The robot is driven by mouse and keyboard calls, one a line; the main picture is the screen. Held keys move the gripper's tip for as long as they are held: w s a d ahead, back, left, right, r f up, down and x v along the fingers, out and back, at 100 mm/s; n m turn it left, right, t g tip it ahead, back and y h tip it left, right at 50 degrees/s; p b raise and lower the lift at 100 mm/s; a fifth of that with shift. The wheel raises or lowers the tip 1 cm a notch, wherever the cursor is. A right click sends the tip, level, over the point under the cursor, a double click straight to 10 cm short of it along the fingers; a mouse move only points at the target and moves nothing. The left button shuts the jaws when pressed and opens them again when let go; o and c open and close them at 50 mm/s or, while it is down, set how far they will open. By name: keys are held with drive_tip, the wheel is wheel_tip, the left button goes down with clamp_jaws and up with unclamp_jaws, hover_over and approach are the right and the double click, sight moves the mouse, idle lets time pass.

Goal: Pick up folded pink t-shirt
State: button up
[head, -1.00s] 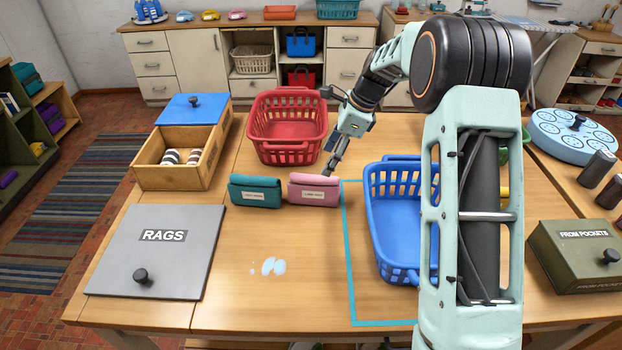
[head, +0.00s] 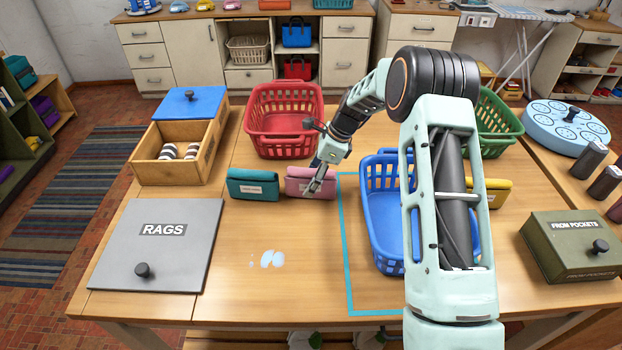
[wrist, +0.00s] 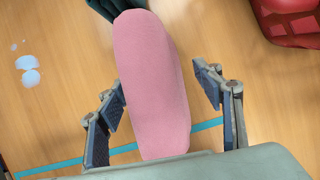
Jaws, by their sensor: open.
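The folded pink t-shirt (head: 299,181) lies on the table between the folded teal cloth and the blue basket, with a label on its front. In the wrist view the pink t-shirt (wrist: 152,80) fills the middle, its near end between my fingers. My gripper (head: 316,187) is open, pointing down at the t-shirt's right part. In the wrist view my gripper (wrist: 160,100) has one finger on each side of the shirt, with a visible gap at the right finger; the left finger is close to its edge. I cannot tell how far the fingertips are above the table.
The folded teal cloth (head: 252,190) sits just left of the shirt. A red basket (head: 284,143) stands behind, and a blue basket (head: 386,245) stands right inside a cyan outline. White spill spots (head: 271,259) lie in front; bare table surrounds them.

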drive_tip(key=shift+a+f, duration=0.1)
drive_tip(key=shift+f, duration=0.2)
drive_tip(key=shift+c, duration=0.4)
drive_tip(key=c, duration=1.3)
drive_tip(key=shift+r, duration=0.1)
